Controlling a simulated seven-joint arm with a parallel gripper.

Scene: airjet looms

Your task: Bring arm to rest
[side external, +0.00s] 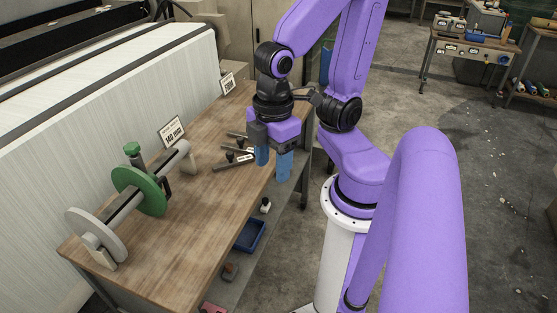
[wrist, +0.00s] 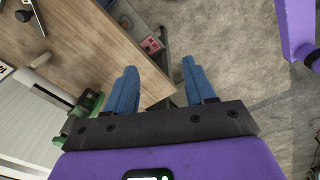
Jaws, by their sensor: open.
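My gripper (side external: 273,162) has two blue fingers and hangs over the right edge of the wooden workbench (side external: 205,215). The fingers stand apart with nothing between them. In the wrist view my gripper (wrist: 157,88) also shows open and empty, with the bench edge and the floor beyond it. My purple arm rises above the bench on a white base column. No object is in contact with the fingers.
Several dark tools (side external: 233,160) lie near the gripper. Small signs (side external: 173,132) stand at the back. A blue bin (side external: 250,236) sits on the lower shelf.

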